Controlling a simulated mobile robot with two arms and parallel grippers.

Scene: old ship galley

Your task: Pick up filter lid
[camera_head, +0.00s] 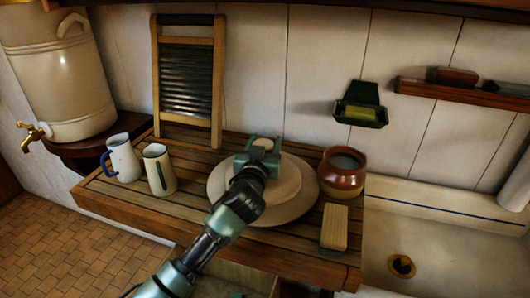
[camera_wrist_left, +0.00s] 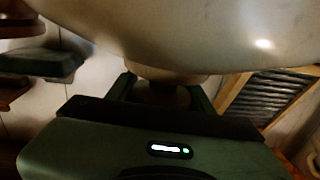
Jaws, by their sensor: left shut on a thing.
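The filter lid (camera_head: 287,184) is a pale round disc over a larger round board (camera_head: 294,210) on the slatted wooden counter. My left gripper (camera_head: 262,148) is over the lid, with its jaws around the lid's knob. In the left wrist view, the lid (camera_wrist_left: 190,40) is a big cream dome across the top, and its knob (camera_wrist_left: 168,76) sits between the two fingers of the gripper (camera_wrist_left: 165,92). My arm hides the lid's front left part. I cannot tell whether the lid touches the board. My right gripper is not in view.
A cream water filter (camera_head: 62,75) with a brass tap stands at the left. A brown pot (camera_head: 342,175) and a wooden block (camera_head: 334,227) are close on the right. A washboard (camera_head: 188,80) leans behind.

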